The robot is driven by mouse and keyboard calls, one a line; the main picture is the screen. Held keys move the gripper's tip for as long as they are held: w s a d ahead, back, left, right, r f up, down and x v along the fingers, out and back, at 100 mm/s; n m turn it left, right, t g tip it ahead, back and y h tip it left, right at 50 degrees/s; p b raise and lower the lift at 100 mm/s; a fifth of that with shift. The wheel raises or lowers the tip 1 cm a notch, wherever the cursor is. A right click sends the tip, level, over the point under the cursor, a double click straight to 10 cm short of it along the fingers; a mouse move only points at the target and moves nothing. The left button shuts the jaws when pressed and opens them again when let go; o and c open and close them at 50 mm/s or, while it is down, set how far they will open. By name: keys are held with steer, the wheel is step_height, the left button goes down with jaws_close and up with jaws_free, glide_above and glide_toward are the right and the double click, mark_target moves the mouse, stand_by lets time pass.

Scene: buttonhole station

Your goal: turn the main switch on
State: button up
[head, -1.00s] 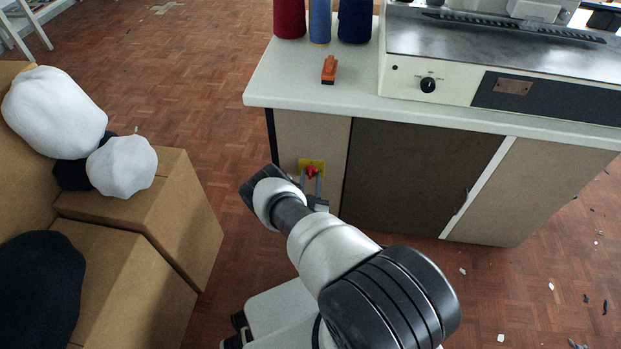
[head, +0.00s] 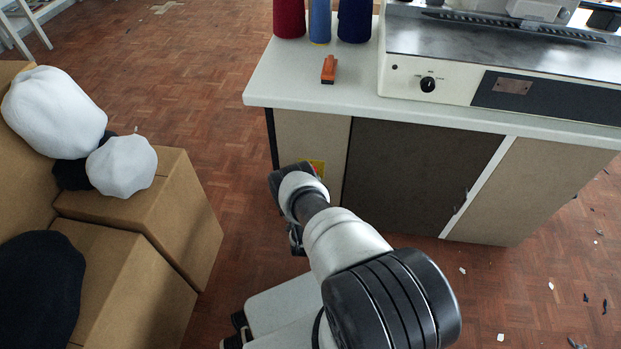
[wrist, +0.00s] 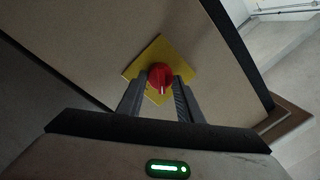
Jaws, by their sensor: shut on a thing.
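The main switch is a red rotary knob (wrist: 160,77) on a yellow square plate (wrist: 151,53), fixed to the beige end panel of the cabinet. In the wrist view my gripper (wrist: 160,88) has one finger on each side of the red knob, shut on it. A pale mark line shows on the knob's lower part. In the head view only a piece of the yellow plate (head: 318,166) shows. My wrist hides the knob and the fingers there.
The cabinet's pale worktop (head: 290,85) carries thread cones (head: 354,20), an orange block (head: 328,69) and a machine with a black dial (head: 428,84). Cardboard boxes (head: 165,215) with white and dark bundles stand at left. Floor between boxes and cabinet is clear.

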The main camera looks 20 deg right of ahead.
steer(key=shift+w+m+h, duration=0.1)
steer(key=shift+m+h, duration=0.2)
steer(key=shift+m, duration=2.35)
steer(key=shift+w+m+h, duration=0.1)
steer(key=shift+m+h, duration=0.2)
steer(key=shift+m, duration=2.35)
steer(key=o, duration=1.1)
steer(key=shift+f, duration=0.1)
steer(key=shift+s, duration=0.1)
steer(key=shift+s+a, duration=0.1)
steer(key=shift+a, duration=0.05)
